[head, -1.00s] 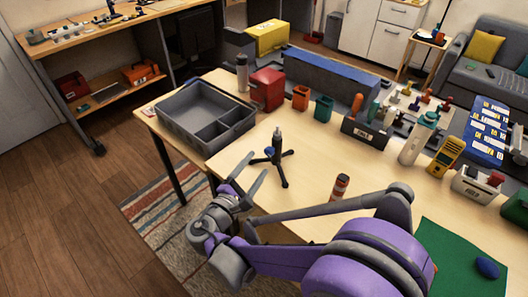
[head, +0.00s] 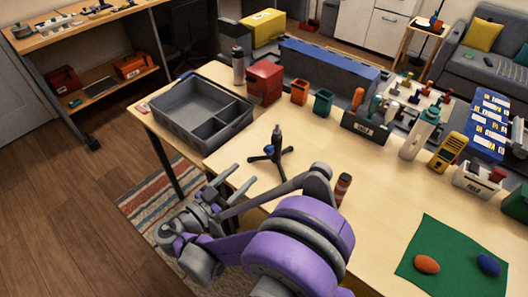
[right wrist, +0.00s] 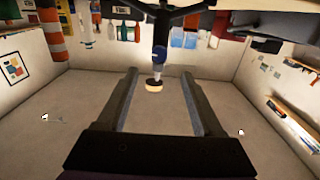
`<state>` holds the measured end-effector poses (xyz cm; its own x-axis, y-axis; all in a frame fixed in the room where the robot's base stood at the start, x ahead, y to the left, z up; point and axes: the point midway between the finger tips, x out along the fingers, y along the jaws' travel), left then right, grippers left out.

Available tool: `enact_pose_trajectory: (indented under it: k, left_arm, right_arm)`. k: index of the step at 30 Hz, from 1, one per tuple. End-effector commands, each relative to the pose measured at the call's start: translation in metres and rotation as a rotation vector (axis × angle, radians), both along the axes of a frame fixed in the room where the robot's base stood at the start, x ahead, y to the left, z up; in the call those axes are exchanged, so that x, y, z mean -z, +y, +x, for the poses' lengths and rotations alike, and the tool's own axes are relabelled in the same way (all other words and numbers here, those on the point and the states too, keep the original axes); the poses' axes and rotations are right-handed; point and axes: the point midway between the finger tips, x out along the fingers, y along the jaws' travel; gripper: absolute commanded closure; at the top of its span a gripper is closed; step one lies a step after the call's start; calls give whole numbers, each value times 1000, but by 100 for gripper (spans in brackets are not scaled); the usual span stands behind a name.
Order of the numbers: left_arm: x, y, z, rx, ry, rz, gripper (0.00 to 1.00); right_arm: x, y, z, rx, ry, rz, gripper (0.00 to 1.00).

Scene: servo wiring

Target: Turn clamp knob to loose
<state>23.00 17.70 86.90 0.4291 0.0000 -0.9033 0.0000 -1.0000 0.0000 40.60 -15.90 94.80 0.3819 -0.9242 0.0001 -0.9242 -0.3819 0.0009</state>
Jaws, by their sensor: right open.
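A black stand (head: 278,138) with splayed legs stands upright on the table, left of the middle in the head view. A small blue knob (head: 268,150) sits low on its left side. My right gripper (head: 234,178) is open and empty, left of and below the stand in the head view. I see no contact. My left gripper is out of view.
A grey divided tray (head: 187,128) lies left of the stand. A red-and-dark cylinder (head: 342,188) stands right of my forearm. The green mat (head: 440,235) bears an orange and a blue oval. Containers line the back. The table between the mat and the holders is clear.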

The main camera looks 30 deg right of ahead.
Motion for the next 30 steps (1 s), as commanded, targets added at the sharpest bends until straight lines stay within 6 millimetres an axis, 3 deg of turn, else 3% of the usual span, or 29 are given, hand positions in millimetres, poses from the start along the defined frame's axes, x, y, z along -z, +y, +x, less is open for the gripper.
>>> enact_pose_trajectory:
  k: [18,30]
  left_arm:
    - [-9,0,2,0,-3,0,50]
    - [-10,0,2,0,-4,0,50]
  right_arm:
    - [-1,-90,37,2,-1,0,32]
    - [0,-98,40,-1,0,0,32]
